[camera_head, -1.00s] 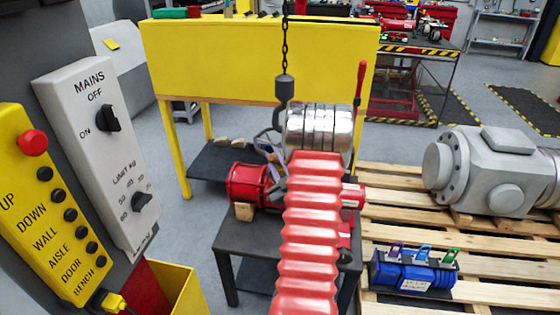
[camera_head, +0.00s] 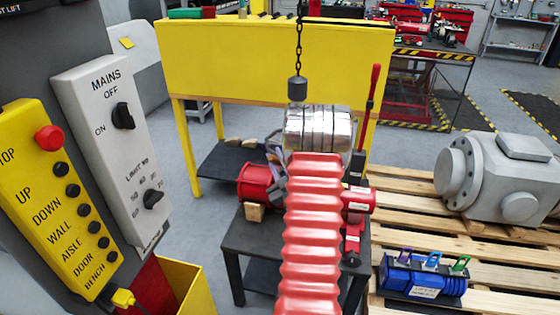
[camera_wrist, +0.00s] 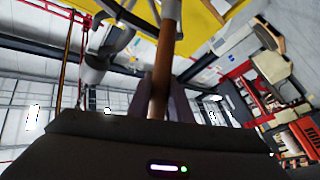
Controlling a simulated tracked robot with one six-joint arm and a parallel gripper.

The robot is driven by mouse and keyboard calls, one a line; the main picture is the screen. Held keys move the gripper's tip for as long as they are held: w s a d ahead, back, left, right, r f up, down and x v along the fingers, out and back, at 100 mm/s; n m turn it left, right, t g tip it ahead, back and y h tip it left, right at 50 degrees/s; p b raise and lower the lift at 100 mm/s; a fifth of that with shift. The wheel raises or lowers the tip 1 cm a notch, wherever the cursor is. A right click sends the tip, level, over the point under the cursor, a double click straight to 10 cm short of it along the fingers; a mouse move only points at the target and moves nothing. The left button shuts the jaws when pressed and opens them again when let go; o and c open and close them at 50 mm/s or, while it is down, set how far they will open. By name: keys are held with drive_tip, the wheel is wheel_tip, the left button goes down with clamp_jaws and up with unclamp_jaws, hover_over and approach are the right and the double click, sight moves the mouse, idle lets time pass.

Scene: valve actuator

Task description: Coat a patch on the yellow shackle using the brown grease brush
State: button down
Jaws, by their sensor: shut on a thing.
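My gripper (camera_wrist: 163,88) is shut on the brown brush handle (camera_wrist: 165,55), which runs up between the two dark fingers in the wrist view. The brush's bristle end cannot be made out. In the head view my red ribbed arm and its silver wrist hide most of the gripper. I cannot pick out the yellow shackle for sure. A grey block (camera_head: 298,88) hangs on a dark chain (camera_head: 299,45) just above my silver wrist; what is below it is hidden. A grey curved metal part (camera_wrist: 95,68) is left of the handle in the wrist view.
A dark low table (camera_head: 245,240) under my arm carries red machinery (camera_head: 257,183) and a red upright lever (camera_head: 374,95). A yellow bench (camera_head: 240,60) stands behind. A wooden pallet (camera_head: 500,262) at right holds a grey valve body (camera_head: 505,175). A yellow control panel (camera_head: 50,205) is at left.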

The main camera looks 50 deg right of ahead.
drive_tip(key=shift+a, duration=0.15)
idle(0.5)
drive_tip(key=shift+s+d, duration=0.3)
drive_tip(key=shift+s, duration=0.45)
drive_tip(key=shift+s+d, duration=0.25)
drive_tip(key=shift+s, duration=0.5)
drive_tip(key=s, duration=0.1)
drive_tip(key=s+d, duration=0.1)
drive_tip(key=s, duration=0.1)
drive_tip(key=shift+a, duration=0.1)
